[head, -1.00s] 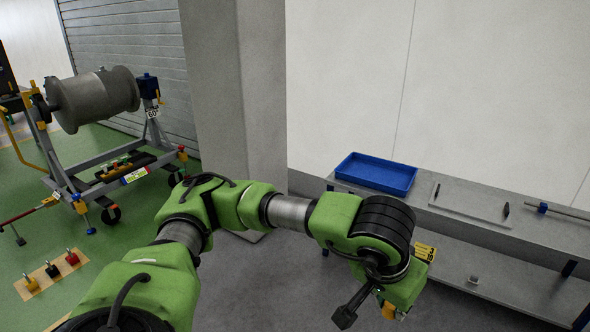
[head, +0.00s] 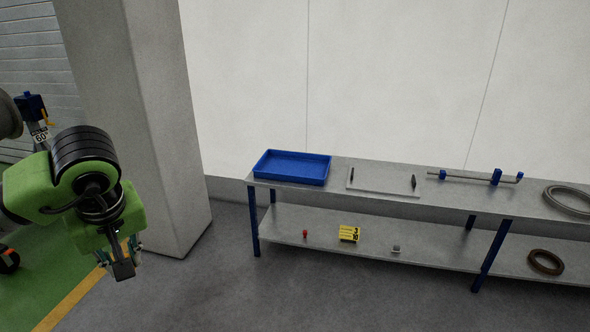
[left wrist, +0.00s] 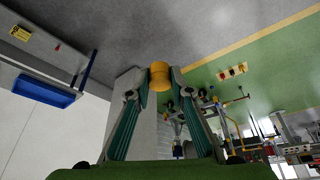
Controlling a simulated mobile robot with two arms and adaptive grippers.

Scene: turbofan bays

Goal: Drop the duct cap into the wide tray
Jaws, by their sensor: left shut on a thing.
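The duct cap (left wrist: 158,70) is a yellow-orange round piece between the fingertips of my left gripper in the left wrist view. My left gripper (head: 118,257) is shut on it and hangs in the air at the left of the head view, well left of the bench. The cap cannot be made out in the head view. The wide tray (head: 291,167) is blue, shallow and empty, on the left end of the bench top. It also shows at the left of the left wrist view (left wrist: 44,92). My right gripper is not in view.
The grey bench (head: 335,174) also holds a flat plate with black handles (head: 382,182), a rod with blue clamps (head: 475,178) and a grey ring (head: 570,200). A yellow block (head: 348,233) sits on its lower shelf. A pillar (head: 150,110) stands behind my left arm.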

